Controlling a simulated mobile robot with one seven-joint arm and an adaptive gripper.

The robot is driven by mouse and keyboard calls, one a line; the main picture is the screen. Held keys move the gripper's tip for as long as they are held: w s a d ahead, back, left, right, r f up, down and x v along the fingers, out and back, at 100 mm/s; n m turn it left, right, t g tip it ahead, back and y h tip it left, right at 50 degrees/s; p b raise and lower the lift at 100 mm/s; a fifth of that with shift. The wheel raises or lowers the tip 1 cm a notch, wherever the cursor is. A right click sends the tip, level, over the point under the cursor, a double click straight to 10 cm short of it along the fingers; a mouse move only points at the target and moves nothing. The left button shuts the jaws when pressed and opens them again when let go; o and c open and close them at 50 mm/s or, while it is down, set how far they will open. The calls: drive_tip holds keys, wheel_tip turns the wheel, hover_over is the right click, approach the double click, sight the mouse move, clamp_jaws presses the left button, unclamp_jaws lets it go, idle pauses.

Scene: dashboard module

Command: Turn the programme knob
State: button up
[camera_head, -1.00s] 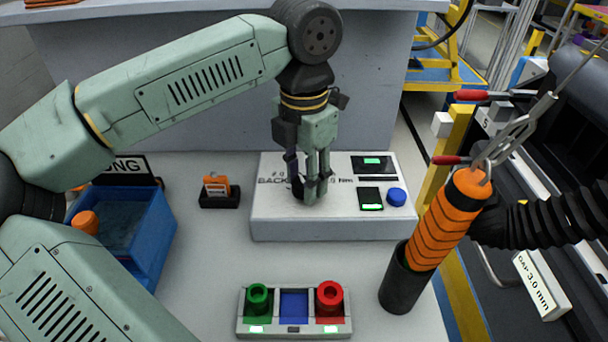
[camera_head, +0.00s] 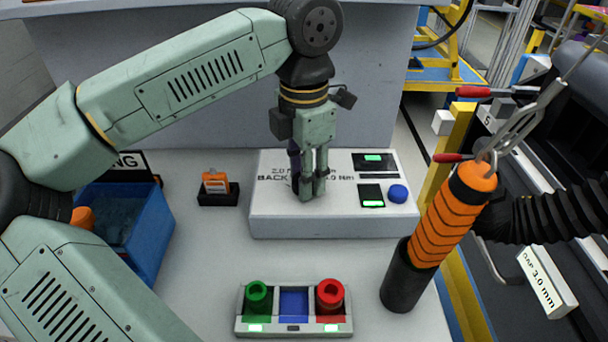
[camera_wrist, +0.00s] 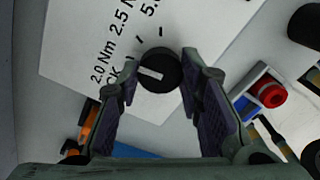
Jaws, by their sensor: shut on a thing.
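The programme knob (camera_wrist: 159,73) is round and black with a white pointer line, and it stands on the white control box (camera_head: 330,226). In the wrist view it sits between my two fingertips, its pointer lying nearly level across the picture. My gripper (camera_head: 308,193) points down over the left-middle of the box and is shut on the knob.
The box also carries a blue button (camera_head: 398,194) and lit green displays. A tray (camera_head: 293,330) with green and red rings stands in front. An orange-handled tool (camera_head: 452,220) stands in a black holder at right. A blue bin (camera_head: 150,235) and small orange item (camera_head: 216,182) are left.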

drive_tip(key=m+b, duration=0.1)
drive_tip(key=m, duration=0.4)
drive_tip(key=shift+m+b, duration=0.3)
idle(0.4)
drive_tip(key=o, duration=1.2)
drive_tip(key=shift+r, duration=0.1)
wheel_tip(320, 180, up, 12)
drive_tip(key=shift+f, duration=0.1)
